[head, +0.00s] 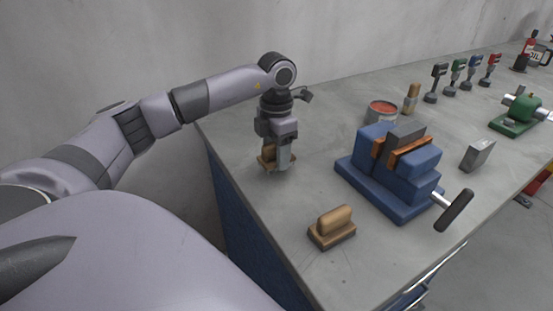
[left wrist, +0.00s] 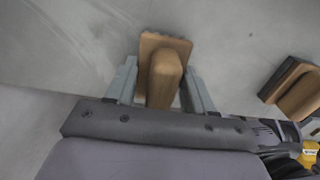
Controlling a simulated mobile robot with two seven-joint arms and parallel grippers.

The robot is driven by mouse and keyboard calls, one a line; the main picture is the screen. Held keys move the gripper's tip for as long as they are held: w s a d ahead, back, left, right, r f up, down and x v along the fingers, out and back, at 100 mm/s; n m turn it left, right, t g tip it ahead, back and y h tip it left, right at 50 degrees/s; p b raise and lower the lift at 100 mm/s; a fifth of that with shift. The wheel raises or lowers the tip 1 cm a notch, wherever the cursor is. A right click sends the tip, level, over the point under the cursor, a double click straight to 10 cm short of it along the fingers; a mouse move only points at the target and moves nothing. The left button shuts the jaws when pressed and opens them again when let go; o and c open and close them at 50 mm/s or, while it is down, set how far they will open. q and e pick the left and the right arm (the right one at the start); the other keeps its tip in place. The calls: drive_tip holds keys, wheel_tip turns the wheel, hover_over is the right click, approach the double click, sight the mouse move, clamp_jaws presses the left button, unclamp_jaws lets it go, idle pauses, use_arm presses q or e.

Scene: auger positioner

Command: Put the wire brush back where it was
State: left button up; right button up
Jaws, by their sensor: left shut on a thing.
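My left gripper (head: 280,157) is at the bench's left end, pointing down, and is shut on a wooden brush (head: 265,161). In the left wrist view this brush (left wrist: 165,50) is a tan block with a raised rounded grip, between the two fingers (left wrist: 162,88). It is at or just above the bench top; I cannot tell if it touches. A second, similar wooden brush (head: 332,228) lies on the bench nearer the front, and also shows at the right of the left wrist view (left wrist: 297,92). Bristles are not clear on either. My right gripper is not in view.
A blue vise (head: 395,178) with a handle stands right of the brushes on the grey bench (head: 330,110). Behind it are a red-topped tin (head: 382,111) and a wooden item (head: 411,98). Several small tools and a green machine (head: 517,112) stand farther right. Bench around my gripper is clear.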

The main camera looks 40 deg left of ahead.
use_arm(q)
drive_tip(key=shift+f, duration=1.15)
drive_tip(key=shift+f, duration=0.1)
drive_tip(key=o, duration=1.1)
wheel_tip(320, 180, up, 12)
drive_tip(key=shift+r, duration=0.1)
drive_tip(key=shift+a, duration=0.1)
